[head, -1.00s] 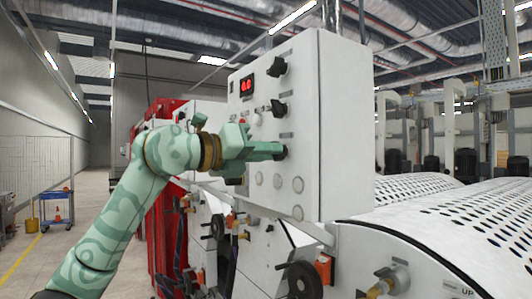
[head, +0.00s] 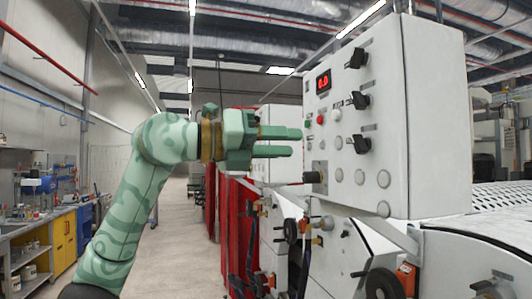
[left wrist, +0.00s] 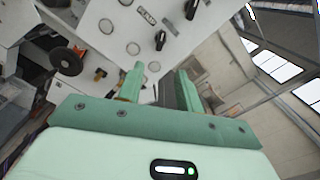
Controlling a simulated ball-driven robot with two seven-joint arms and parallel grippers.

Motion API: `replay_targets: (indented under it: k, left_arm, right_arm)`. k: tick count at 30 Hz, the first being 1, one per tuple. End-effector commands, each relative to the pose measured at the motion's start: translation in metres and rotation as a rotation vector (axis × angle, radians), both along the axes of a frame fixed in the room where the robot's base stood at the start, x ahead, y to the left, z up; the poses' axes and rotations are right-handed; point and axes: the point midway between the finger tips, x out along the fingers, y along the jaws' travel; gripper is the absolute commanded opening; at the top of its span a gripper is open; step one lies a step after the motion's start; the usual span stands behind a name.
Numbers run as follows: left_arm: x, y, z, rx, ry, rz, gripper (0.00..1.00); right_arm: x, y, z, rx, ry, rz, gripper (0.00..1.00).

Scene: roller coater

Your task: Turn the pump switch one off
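A white control box (head: 432,120) stands at the right in the head view. Its front panel carries a column of black rotary knobs: top (head: 357,58), middle (head: 360,100) and bottom (head: 361,144). Their labels are too small to read, so I cannot tell which is pump switch one. My left gripper (head: 297,142) is left of the panel, fingers pointing at it, apart from the knobs. Its fingers are parted with nothing between them. In the left wrist view, the fingers (left wrist: 160,88) are also parted, with black knobs (left wrist: 160,40) beyond. My right gripper is out of view.
The panel also has a red display (head: 323,82), a red button (head: 320,120) and several round pale buttons (head: 360,177). Below are a black handwheel (head: 383,284) and valves. A workbench (head: 40,225) stands far left. The aisle floor (head: 175,240) is clear.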

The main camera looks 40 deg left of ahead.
Motion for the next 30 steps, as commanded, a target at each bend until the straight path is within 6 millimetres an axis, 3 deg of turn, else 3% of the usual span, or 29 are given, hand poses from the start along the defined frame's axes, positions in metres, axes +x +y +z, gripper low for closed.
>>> replay_targets:
  k: [7, 25, 28, 30]
  left_arm:
    - [-0.025, 0.015, -0.001, -0.001, 0.001, 0.001, 0.35]
    - [-0.027, 0.016, 0.000, 0.001, -0.001, -0.001, 0.35]
    - [-0.028, 0.015, 0.008, 0.021, -0.062, -0.006, 0.35]
    - [-0.031, 0.014, 0.024, 0.003, -0.146, -0.050, 0.35]
  right_arm:
    - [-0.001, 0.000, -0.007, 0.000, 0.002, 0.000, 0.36]
    - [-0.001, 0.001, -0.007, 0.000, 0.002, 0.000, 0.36]
    - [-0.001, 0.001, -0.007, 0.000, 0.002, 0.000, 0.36]
    - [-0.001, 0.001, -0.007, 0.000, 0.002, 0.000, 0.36]
